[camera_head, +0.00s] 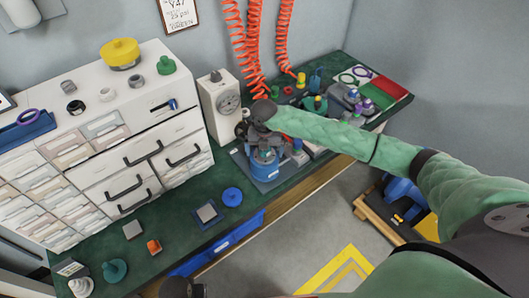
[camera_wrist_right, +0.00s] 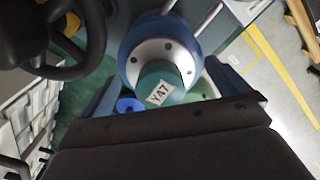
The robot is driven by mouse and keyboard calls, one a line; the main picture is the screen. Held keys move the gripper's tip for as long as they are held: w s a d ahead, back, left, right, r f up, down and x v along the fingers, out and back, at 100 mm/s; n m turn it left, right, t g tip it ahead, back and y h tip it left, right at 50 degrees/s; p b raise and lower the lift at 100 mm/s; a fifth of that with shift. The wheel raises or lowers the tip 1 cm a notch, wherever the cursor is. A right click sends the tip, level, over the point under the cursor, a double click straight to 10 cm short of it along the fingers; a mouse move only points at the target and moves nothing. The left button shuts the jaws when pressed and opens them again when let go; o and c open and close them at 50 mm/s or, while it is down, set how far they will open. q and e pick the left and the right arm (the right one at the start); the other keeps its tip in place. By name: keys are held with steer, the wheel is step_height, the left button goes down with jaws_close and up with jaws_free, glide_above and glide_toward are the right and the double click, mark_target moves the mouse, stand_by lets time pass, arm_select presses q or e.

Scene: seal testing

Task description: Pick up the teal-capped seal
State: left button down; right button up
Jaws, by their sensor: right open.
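A teal cap (camera_wrist_right: 160,88) with a white label reading Y47 shows in the right wrist view, set in a blue and silver round fixture (camera_wrist_right: 158,50). In the head view the blue fixture (camera_head: 265,166) stands on the bench, and my right gripper (camera_head: 258,118) is over it, hiding the cap. My right gripper's open fingers (camera_wrist_right: 160,92) lie on either side of the cap in the wrist view; contact cannot be told. Another teal knob-like part (camera_head: 113,269) stands at the bench's near left. A dark part at the bottom edge, seemingly my left gripper (camera_head: 185,289), is mostly cut off.
White drawers (camera_head: 125,150) stand left of the fixture, and a white gauge box (camera_head: 219,104) behind it. Orange coiled hoses (camera_head: 241,50) hang behind. Several small parts and a red-green mat (camera_head: 382,92) crowd the right bench. A blue disc (camera_head: 232,196) lies in front.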

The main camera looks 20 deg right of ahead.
steer(key=shift+f, duration=0.15)
arm_select(q)
steer(key=shift+f, duration=0.2)
arm_select(e)
steer(key=c, duration=1.4)
